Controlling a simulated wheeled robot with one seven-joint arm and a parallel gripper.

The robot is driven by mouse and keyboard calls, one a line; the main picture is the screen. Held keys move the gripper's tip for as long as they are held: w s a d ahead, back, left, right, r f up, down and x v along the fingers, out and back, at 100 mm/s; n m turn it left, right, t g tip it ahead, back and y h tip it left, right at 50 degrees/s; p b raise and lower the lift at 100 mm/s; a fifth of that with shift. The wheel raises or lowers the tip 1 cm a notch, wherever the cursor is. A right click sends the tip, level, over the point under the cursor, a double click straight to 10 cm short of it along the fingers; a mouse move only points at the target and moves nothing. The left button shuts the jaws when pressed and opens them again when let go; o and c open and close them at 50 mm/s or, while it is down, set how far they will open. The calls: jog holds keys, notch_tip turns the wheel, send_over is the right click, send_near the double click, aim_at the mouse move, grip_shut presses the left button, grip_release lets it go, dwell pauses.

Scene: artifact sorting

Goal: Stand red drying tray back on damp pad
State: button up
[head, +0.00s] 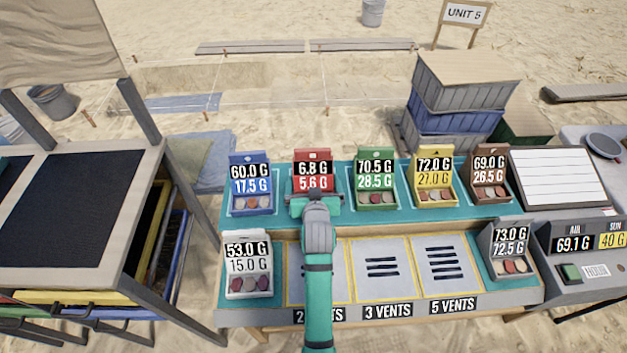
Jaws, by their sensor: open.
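The red drying tray (314,158) stands upright in the back row on the teal bench, between the blue and green trays. Its labels read 6.8 G and 5.6 G. My gripper (314,198) is open at the tray's front lower edge and hides the tray's lower part and contents. I cannot tell whether the fingers touch it. I cannot make out which surface is the damp pad. The teal surface (362,220) runs under the back row.
Blue (250,172), green (375,168), yellow (434,166) and brown (489,166) trays share the back row. White (248,252) and grey (510,238) trays stand at the front corners. Pale vent panels (383,285) lie between them, the left one partly hidden by my arm.

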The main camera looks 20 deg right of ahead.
jog(key=v, duration=1)
jog(key=shift+s+a+r, duration=0.1)
jog(key=shift+s+r, duration=0.05)
jog(key=shift+s, duration=0.15)
jog(key=shift+s, duration=0.1)
jog(key=shift+a, duration=0.1)
